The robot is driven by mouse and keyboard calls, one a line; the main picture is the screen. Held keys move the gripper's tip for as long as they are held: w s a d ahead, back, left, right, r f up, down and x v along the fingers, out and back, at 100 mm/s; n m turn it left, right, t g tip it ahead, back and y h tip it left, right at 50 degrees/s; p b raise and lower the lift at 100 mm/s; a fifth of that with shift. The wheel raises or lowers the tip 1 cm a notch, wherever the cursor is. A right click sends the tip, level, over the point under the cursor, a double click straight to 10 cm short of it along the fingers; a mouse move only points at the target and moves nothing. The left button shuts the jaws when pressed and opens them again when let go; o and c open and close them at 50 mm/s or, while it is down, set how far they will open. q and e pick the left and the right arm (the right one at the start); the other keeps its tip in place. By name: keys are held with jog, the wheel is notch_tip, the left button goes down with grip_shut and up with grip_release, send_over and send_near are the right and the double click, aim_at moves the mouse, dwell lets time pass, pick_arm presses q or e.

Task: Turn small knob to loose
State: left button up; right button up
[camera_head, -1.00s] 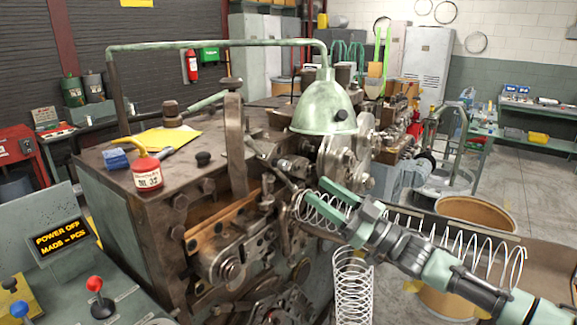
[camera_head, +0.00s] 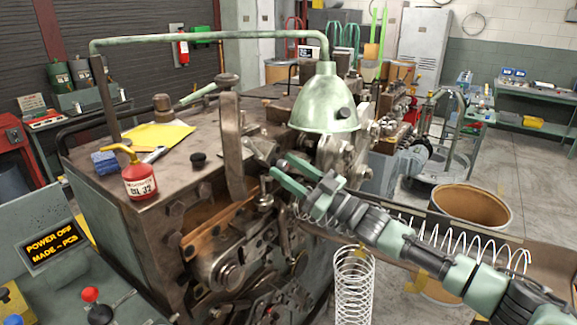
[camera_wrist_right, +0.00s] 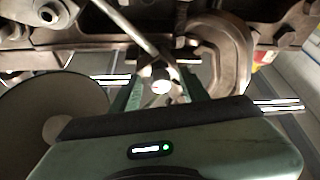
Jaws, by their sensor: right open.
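My right gripper (camera_head: 279,165) is open, with its two green fingers reaching toward the front mechanism of the coiler (camera_head: 130,225), below the green lamp shade. In the right wrist view, a small round bright-ended knob or bolt head (camera_wrist_right: 161,83) shows between the spread fingers (camera_wrist_right: 160,76), at the lower end of a thin metal rod (camera_wrist_right: 122,28). I cannot tell for sure that it is the small knob, nor whether a finger touches it. In the head view this spot is mostly hidden by the gripper. My left gripper is not in view.
The green lamp shade (camera_head: 325,105) hangs close above the gripper. A curved metal bracket (camera_wrist_right: 235,55) is beside the fingers in the wrist view. A coiled spring (camera_head: 353,285) stands below my arm. A red oil can (camera_head: 139,181) stands on the machine top.

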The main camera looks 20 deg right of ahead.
jog(key=shift+s, duration=0.2)
grip_shut()
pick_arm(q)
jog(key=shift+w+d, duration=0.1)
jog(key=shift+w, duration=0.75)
